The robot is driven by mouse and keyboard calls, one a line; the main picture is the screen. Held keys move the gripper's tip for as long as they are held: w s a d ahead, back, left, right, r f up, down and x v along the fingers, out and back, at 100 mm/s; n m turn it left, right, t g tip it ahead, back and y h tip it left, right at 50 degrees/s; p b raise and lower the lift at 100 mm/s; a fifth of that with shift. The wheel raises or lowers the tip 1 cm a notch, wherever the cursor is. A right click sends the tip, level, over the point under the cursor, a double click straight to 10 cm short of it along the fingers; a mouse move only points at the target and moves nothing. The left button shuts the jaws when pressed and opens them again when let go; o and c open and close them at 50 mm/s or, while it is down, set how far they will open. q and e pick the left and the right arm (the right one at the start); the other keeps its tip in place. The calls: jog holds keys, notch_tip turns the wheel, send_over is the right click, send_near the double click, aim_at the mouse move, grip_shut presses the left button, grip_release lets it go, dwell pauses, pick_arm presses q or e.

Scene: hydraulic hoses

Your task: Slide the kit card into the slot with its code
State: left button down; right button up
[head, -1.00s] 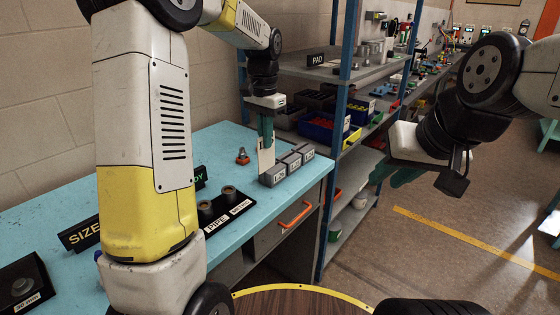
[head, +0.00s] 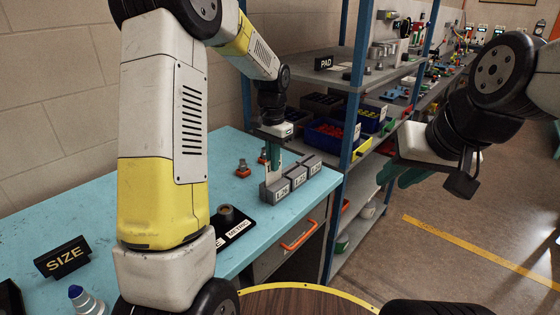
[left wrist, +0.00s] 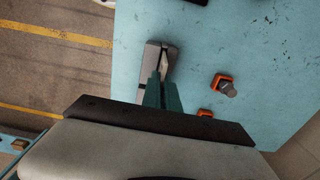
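The slot rack (head: 291,182) is a row of grey blocks with small white labels on the bench; I cannot read the codes surely. My left gripper (head: 274,160) points down over the rack's left end, its green fingers close together on the pale kit card (head: 268,173). The card is upright, its lower part at the left block; I cannot tell whether it is inside the slot. The left wrist view shows the fingers (left wrist: 162,92) over the grey rack (left wrist: 153,58), the card mostly hidden. My right gripper (head: 401,173) is open and empty, off to the right of the bench.
The blue bench (head: 130,215) carries orange-based fittings (head: 242,171), a black label plate with a cylinder (head: 232,222) and a SIZE sign (head: 62,257). A shelf rack (head: 352,110) with bins stands just right of the bench. An orange drawer handle (head: 299,235) juts from the front.

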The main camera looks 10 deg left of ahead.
pick_arm(q)
jog(key=shift+f, duration=0.95)
jog(key=c, duration=1.6)
grip_release()
jog(key=shift+f, duration=0.1)
